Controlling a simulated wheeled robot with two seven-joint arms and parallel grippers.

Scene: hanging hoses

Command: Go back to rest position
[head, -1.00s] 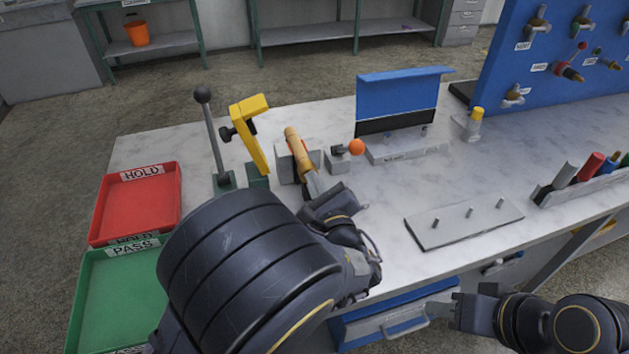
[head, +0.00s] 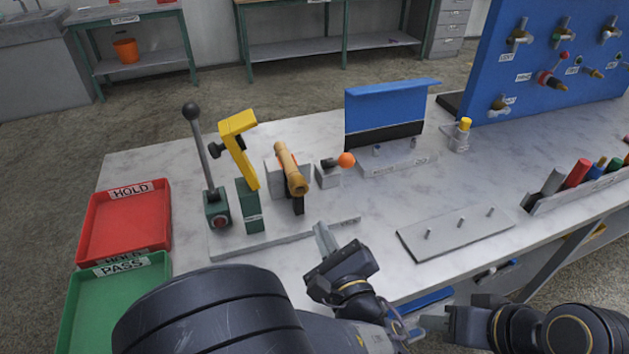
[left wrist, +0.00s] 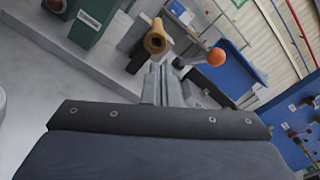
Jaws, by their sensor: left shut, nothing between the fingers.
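My left gripper (head: 322,238) is over the front part of the workbench (head: 330,275), in front of a fixture with a tan wooden handle (head: 291,170). Its fingers are together with nothing between them, and they are apart from the handle. In the left wrist view the closed fingers (left wrist: 162,82) point towards the handle's open round end (left wrist: 155,42). My right gripper (head: 432,318) is low at the bench's front edge, at the lower right of the head view. Its fingers are small and partly hidden there, so I cannot tell whether they are open.
Beside the handle stand a black-knobbed lever (head: 203,160), a yellow clamp (head: 238,150) and an orange-knobbed switch (head: 345,160). Red (head: 84,225) and green (head: 70,300) trays lie at left. A grey pegged plate (head: 410,244) is at right. A blue valve panel (head: 500,60) stands behind.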

